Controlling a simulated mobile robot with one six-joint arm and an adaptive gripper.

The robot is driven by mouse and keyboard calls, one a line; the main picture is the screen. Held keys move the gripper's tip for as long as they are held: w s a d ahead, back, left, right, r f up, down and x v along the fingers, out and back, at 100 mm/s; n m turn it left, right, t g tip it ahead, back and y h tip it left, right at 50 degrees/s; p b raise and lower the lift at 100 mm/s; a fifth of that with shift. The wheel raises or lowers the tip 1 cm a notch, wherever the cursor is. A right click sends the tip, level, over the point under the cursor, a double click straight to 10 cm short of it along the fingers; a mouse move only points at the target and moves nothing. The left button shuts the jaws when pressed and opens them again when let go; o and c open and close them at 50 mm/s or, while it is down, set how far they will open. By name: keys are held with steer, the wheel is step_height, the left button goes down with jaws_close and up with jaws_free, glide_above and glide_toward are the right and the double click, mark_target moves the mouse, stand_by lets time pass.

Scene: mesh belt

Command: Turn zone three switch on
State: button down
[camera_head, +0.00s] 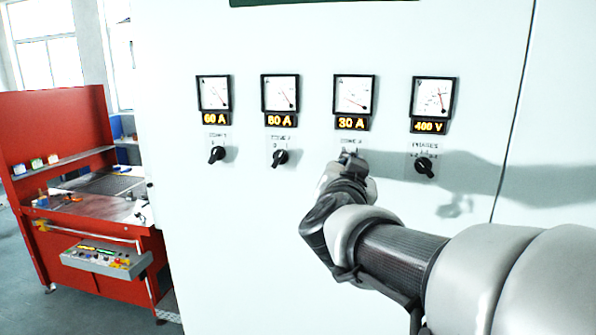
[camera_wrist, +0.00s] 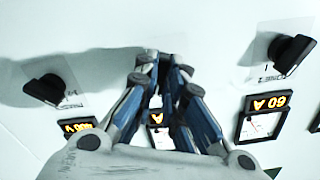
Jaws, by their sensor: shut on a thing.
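The zone three switch is hidden behind my gripper (camera_head: 350,157), under the third meter (camera_head: 354,94) and its 30 A display (camera_head: 351,123) on the white cabinet. My gripper's fingertips are close together at the panel there, shut on the switch knob. The wrist view shows the fingertips (camera_wrist: 153,60) against the panel, with the knob hidden between them. Which way the knob points cannot be seen. The zone two switch (camera_head: 280,158) is to the left in the head view; it also shows at the right of the wrist view (camera_wrist: 290,53).
The zone one switch (camera_head: 216,154) is at the far left of the row. The phases switch (camera_head: 424,166) is right of my gripper, under a 400 V display (camera_head: 429,127). A red workbench (camera_head: 70,200) stands left of the cabinet (camera_head: 230,260).

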steer(key=shift+m, duration=0.6)
steer(key=shift+b, duration=0.3)
steer(key=c, duration=1.7)
jaws_free()
steer(key=v, duration=1.2)
